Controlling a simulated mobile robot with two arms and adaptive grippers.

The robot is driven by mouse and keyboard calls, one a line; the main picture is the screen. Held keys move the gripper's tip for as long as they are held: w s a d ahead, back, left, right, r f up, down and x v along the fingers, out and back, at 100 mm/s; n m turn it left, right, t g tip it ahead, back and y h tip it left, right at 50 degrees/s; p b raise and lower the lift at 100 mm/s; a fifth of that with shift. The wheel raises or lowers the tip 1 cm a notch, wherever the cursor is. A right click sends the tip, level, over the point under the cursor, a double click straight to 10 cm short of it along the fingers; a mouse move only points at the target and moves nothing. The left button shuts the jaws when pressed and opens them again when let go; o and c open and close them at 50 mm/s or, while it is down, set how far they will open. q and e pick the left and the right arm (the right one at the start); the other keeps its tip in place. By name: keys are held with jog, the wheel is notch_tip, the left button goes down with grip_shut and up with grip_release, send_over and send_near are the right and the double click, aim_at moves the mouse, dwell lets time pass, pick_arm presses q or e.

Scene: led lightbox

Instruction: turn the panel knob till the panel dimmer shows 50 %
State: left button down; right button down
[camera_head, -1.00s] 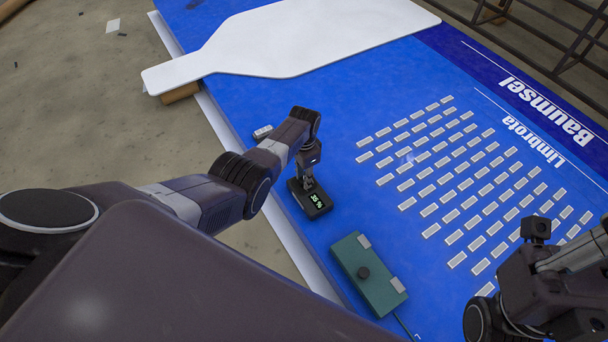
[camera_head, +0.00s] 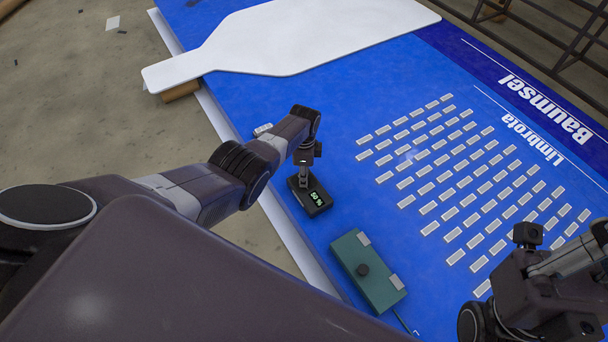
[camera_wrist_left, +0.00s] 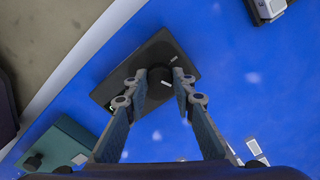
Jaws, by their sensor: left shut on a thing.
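The panel dimmer (camera_head: 318,198) is a small black box with a green lit display, lying on the blue panel near its left edge. The display seems to read 50 %, but the digits are small. The dimmer also shows in the left wrist view (camera_wrist_left: 172,50). Its round black knob (camera_wrist_left: 160,78) sits between the two fingers of my left gripper (camera_wrist_left: 161,85), which is shut on it. In the head view my left gripper (camera_head: 303,178) comes down onto the dimmer from above. My right arm is at the lower right; its fingers do not show.
A green box with a black knob (camera_head: 378,285) and a cable lies below the dimmer. A small light-coloured block (camera_head: 262,130) lies up and left. Several rows of white LED modules (camera_head: 440,190) cover the panel's right part. A white bottle-shaped board (camera_head: 300,40) lies at the top.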

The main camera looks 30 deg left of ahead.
dwell(0.4)
pick_arm(q)
jog(key=c, duration=1.6)
grip_release()
jog(key=shift+r, duration=6.05)
